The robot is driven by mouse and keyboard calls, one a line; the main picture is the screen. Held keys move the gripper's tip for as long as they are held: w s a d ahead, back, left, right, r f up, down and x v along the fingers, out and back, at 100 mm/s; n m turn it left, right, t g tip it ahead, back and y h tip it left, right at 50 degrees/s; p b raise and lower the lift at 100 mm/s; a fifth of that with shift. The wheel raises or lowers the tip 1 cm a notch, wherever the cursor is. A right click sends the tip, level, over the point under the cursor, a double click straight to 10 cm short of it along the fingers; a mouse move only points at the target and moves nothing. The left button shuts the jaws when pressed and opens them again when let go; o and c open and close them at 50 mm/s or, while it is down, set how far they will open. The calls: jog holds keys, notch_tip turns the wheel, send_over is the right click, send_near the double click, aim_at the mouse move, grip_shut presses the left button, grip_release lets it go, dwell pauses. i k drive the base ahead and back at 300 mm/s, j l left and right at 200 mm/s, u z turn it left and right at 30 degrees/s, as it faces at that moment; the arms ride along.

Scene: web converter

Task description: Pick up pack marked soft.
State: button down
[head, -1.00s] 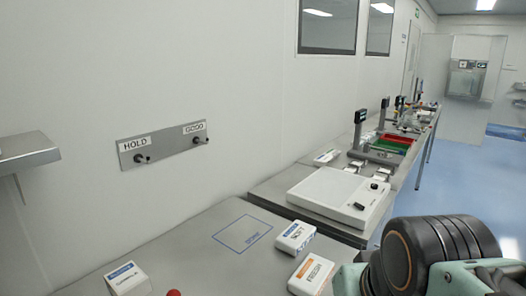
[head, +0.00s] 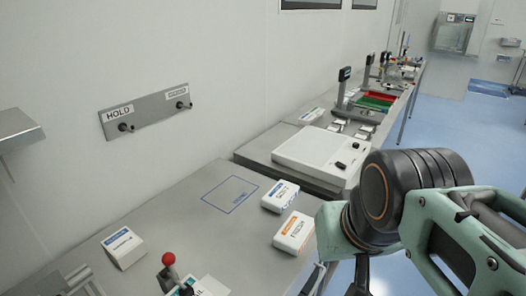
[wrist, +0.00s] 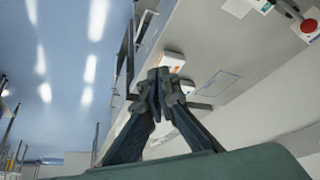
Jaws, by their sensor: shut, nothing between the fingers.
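The print is too small to tell which is marked soft. My gripper (wrist: 158,78) is shut and empty in the wrist view. Beyond its fingertips there is a white pack (wrist: 173,58) near the bench edge. In the head view my arm stands right of the orange-labelled pack, and the fingertips are mostly cut off by the lower edge.
A blue-outlined rectangle (head: 231,194) marks bare bench top. A red-knobbed lever (head: 168,260) stands at the front. A white flat device (head: 322,152) sits on the bench behind. A wall plate (head: 146,112) reads HOLD. Blue floor lies to the right.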

aim_at(277, 199)
jog(key=i+l+u, duration=0.1)
jog(key=u, duration=0.6)
jog(key=i+l+u, duration=0.1)
jog(key=l+u, duration=0.15)
jog(key=i+l+u, duration=0.2)
jog(key=l, duration=0.25)
jog(key=l+u, duration=0.15)
jog(key=l, duration=0.5)
